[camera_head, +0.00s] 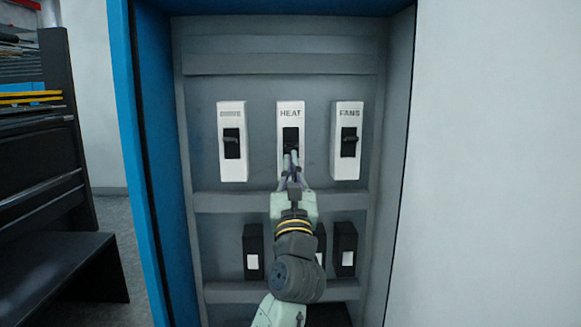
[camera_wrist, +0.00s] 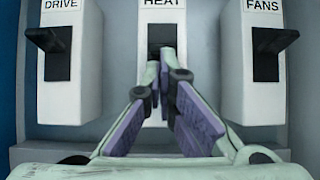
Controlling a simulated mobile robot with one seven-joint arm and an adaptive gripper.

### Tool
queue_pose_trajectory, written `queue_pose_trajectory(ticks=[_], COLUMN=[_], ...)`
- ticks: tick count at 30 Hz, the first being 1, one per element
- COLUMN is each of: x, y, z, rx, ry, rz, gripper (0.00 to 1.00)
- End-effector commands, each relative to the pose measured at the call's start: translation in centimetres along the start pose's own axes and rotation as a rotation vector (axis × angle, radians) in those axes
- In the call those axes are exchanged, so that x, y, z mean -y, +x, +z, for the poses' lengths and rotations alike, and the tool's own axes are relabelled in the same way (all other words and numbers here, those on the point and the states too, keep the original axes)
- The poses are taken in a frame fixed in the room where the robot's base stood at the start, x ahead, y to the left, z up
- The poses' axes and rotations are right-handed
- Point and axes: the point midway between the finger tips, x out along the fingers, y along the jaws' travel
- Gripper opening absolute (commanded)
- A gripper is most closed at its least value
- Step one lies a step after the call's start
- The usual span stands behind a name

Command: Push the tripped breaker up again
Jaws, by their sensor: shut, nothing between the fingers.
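Three white breakers sit in a row in the cabinet. The middle one is the HEAT breaker (camera_head: 291,113), also in the wrist view (camera_wrist: 147,17). Its black slot (camera_wrist: 160,34) is partly covered by my fingers, and its lever position is hard to make out. My gripper (camera_head: 291,158) is shut and empty, with its tips in front of the lower part of that slot; the tips also show in the wrist view (camera_wrist: 160,68). I cannot tell whether they touch the lever. The DRIVE breaker (camera_wrist: 68,100) and FANS breaker (camera_wrist: 252,105) have black levers sticking out in the upper part of their slots.
A lower row of black modules (camera_head: 253,250) with white patches sits below a grey rail (camera_head: 235,203). The blue cabinet edge (camera_head: 135,170) is on the left, a pale wall (camera_head: 500,160) on the right. A dark bench (camera_head: 50,270) stands far left.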

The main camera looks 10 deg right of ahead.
Motion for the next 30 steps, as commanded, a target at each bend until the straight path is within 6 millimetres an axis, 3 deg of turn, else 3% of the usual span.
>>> queue_pose_trajectory(ticks=[12,30], x=[-0.1,0.0], y=[0.3,0.5], z=[2.1,2.1], rx=[0.001,-0.001], ry=[0.002,0.0], rz=[0.001,-0.001], gripper=[0.0,0.0])
